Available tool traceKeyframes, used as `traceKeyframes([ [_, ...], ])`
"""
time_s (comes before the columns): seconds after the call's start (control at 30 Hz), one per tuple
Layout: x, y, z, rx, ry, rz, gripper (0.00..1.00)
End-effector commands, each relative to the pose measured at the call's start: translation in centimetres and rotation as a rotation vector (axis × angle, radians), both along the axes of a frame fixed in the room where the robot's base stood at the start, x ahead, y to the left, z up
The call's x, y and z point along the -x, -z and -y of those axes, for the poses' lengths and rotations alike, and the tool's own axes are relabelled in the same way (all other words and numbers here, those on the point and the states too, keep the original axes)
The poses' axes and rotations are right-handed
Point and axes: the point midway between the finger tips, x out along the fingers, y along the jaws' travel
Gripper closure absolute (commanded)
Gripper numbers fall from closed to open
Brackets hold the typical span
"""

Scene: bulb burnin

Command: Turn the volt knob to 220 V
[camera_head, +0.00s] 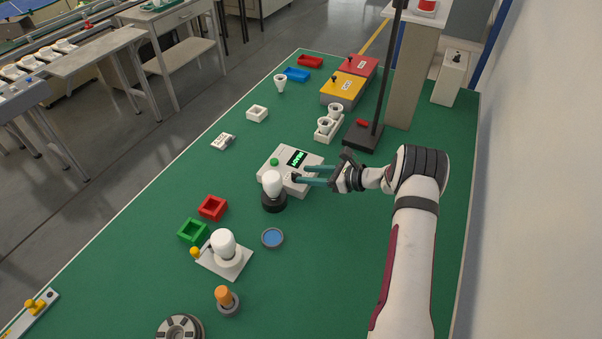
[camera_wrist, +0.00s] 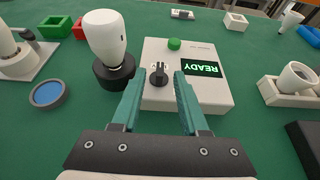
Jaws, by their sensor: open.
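The volt knob (camera_wrist: 158,73) is a small black pointer knob on the top of a light grey box in the wrist view. The box (camera_wrist: 208,92) also carries a green button (camera_wrist: 174,44) and a dark display (camera_wrist: 201,68) with green "READY" text. My gripper (camera_wrist: 161,76) is open, with its two teal fingers on either side of the knob and apart from it. In the head view my gripper (camera_head: 304,174) reaches over the box (camera_head: 306,161) from the right. The volt marks around the knob are too small to read.
A white bulb (camera_wrist: 106,38) stands in a black socket (camera_wrist: 113,73) close to the left of the box. A blue round dish (camera_wrist: 47,94) lies farther left. White cups in a holder (camera_wrist: 285,89) stand to the right. A black stand (camera_head: 363,136) rises behind.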

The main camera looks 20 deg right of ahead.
Motion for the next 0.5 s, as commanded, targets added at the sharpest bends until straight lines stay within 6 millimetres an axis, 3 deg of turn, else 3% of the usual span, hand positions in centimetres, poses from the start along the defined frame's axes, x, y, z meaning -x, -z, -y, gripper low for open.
traceKeyframes([
  [0.2, -1.6, 0.9, -1.7, 0.001, -0.001, 0.0, 0.56],
  [0.5, -1.8, 1.1, -1.8, 0.001, 0.0, 0.0, 0.56],
])
